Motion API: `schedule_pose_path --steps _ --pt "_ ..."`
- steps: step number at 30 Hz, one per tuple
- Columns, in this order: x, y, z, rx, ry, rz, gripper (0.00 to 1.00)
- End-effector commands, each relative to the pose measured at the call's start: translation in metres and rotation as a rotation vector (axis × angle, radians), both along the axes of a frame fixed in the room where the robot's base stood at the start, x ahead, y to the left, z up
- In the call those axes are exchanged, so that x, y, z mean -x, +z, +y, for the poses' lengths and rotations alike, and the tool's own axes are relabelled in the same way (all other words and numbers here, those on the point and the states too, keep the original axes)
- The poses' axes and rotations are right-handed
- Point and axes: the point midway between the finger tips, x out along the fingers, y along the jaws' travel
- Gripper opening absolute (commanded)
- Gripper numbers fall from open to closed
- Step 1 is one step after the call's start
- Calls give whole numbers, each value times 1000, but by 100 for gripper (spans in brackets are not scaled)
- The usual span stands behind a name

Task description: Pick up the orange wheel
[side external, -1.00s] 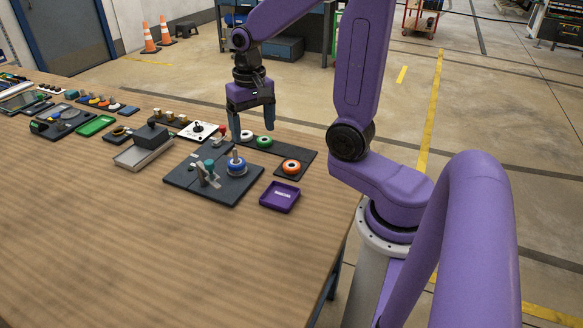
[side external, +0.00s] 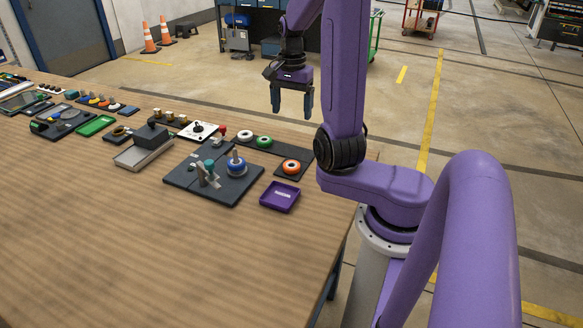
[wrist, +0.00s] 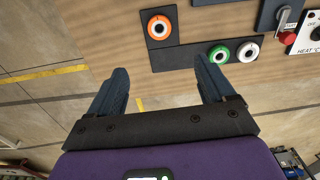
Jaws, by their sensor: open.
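In the wrist view the orange wheel (wrist: 159,27) sits at the top, beyond and between my fingertips. My gripper (side external: 292,115) is open and empty, pointing down, raised above the far table edge and apart from the wheel. Its two blue fingers also show in the wrist view (wrist: 162,75).
A green wheel (side external: 264,142) and a white wheel (side external: 246,136) share the dark plate. A dark fixture board with a blue wheel (side external: 236,167) stands to the left, and a purple tray (side external: 280,196) lies in front. The near tabletop (side external: 150,260) is clear.

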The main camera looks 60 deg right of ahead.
Motion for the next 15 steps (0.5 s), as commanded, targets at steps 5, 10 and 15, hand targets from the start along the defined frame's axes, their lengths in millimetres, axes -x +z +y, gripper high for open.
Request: schedule_pose_path --steps 5,10,15 --pt "2 -20 0 -5 -7 4 82" --pt "2 -52 1 -5 -6 5 82" --pt "1 -81 0 -5 -5 4 82"
